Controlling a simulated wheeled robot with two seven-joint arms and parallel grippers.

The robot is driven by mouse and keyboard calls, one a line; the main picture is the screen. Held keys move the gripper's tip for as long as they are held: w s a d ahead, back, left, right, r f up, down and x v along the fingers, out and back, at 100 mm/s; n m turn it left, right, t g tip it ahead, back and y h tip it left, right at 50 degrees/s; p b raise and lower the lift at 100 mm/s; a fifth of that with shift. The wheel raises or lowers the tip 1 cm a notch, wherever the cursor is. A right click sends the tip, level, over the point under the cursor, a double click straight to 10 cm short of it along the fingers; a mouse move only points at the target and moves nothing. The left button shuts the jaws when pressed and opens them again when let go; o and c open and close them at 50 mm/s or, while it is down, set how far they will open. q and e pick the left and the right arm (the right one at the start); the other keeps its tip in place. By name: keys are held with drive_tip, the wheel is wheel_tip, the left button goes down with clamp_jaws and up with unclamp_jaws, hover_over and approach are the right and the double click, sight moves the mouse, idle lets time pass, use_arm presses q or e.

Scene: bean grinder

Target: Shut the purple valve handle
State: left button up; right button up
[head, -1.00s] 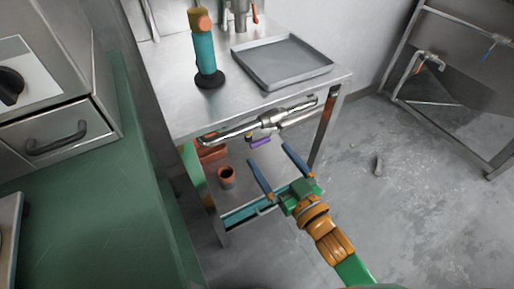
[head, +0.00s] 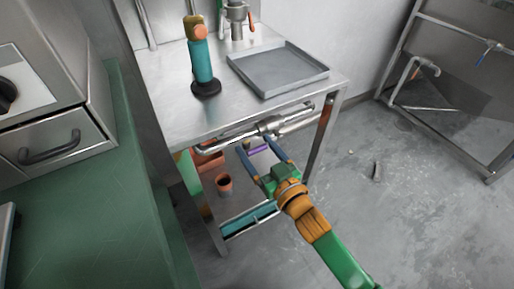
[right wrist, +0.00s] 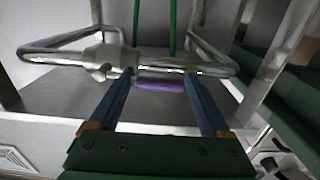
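The purple valve handle (head: 258,149) hangs under a shiny metal pipe (head: 235,136) at the front of the steel table. In the right wrist view the purple handle (right wrist: 160,86) lies crosswise between my two blue fingers, below the pipe (right wrist: 165,62). My right gripper (head: 254,144) is open, with one finger on each side of the handle; it also shows open in the right wrist view (right wrist: 159,74). I cannot tell whether a finger touches the handle or the pipe. My left gripper is not in view.
The steel table (head: 170,100) carries a grey tray (head: 278,70) and a teal grinder (head: 201,62) with a black base. An orange-brown cup (head: 224,184) stands on the lower shelf. A green counter (head: 90,215) is at left.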

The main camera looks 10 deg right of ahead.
sight(260, 147)
clamp_jaws()
drive_tip(key=shift+r+p, duration=0.25)
drive_tip(key=shift+p, duration=0.15)
wheel_tip(260, 147, up, 2)
drive_tip(key=m+p, duration=0.1)
drive_tip(key=p, duration=0.1)
drive_tip(key=m+p, duration=0.2)
drive_tip(key=shift+d+r+m, duration=0.15)
drive_tip(key=shift+m, duration=0.15)
drive_tip(key=shift+w+d+r+m+p, duration=0.15)
drive_tip(key=shift+r+m+p, duration=0.15)
drive_tip(key=shift+m+p, duration=0.5)
use_arm(q)
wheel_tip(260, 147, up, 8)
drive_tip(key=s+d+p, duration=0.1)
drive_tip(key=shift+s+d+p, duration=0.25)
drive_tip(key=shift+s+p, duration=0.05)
drive_tip(key=shift+p, duration=0.1)
use_arm(e)
drive_tip(key=shift+w+d+r+m, duration=0.1)
drive_tip(key=shift+d+r+m, duration=0.25)
drive_tip(key=shift+m, duration=0.45)
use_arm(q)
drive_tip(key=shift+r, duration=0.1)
